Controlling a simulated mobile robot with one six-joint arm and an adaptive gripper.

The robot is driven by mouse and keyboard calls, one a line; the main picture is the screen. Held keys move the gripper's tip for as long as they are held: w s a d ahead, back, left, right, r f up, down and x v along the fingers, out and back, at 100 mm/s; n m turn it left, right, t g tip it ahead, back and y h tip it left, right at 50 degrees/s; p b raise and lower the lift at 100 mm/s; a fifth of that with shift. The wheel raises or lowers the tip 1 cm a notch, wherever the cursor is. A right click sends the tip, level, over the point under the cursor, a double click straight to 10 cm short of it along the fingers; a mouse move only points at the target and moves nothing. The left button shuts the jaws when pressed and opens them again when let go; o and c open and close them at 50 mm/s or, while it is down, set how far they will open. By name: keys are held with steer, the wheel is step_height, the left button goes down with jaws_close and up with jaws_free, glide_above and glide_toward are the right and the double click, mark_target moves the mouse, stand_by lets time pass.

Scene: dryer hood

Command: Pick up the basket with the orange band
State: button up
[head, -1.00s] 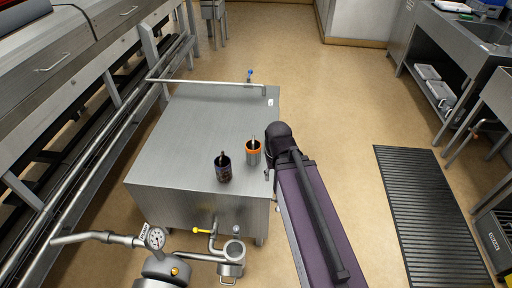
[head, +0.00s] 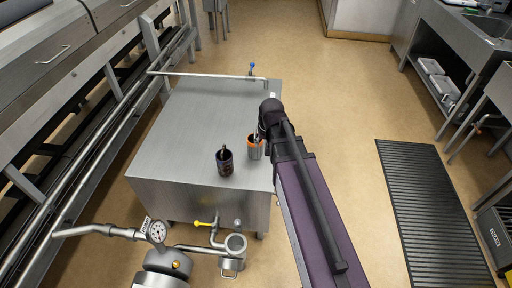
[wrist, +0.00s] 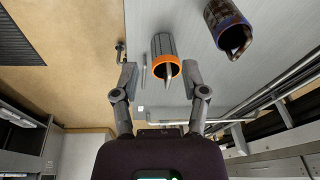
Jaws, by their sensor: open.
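The basket with the orange band (head: 254,151) stands on the steel hood top, near its right edge. In the wrist view the basket (wrist: 164,50) shows a dark ribbed body, an orange rim and something sticking out of its mouth. My gripper (wrist: 158,78) is open, one finger at each side of the basket's rim as seen from the wrist. No contact shows, and I cannot tell the depth gap. In the head view my arm partly covers the basket's upper right, and the fingers are hidden. A second, dark patterned basket (head: 224,162) stands to its left.
The steel hood top (head: 190,120) is mostly clear behind and left of the baskets. A pipe (head: 215,77) with a blue-handled valve runs along its far edge. A gauge (head: 157,231) and pipework stand in front. A black floor mat (head: 430,210) lies to the right.

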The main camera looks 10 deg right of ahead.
mark_target(255, 132)
steer(key=w+m+t, duration=0.1)
steer(key=w+t, duration=0.1)
steer(key=w, duration=1)
steer(key=shift+w+d+r+m, duration=0.2)
steer(key=shift+d+r+m, duration=0.1)
steer(key=shift+r, duration=0.15)
steer(key=shift+f+b, duration=0.15)
steer(key=shift+b, duration=0.15)
steer(key=b+x, duration=0.3)
steer(key=x, duration=0.1)
steer(key=b+x, duration=0.4)
steer(key=shift+w+a+b, duration=0.2)
steer(key=shift+w+b, duration=0.1)
steer(key=shift+f, duration=0.2)
steer(key=b+x, duration=0.3)
steer(key=shift+w+d, duration=0.15)
steer(key=shift+d, duration=0.1)
steer(key=shift+b+x, duration=0.85)
steer(key=shift+x, duration=0.1)
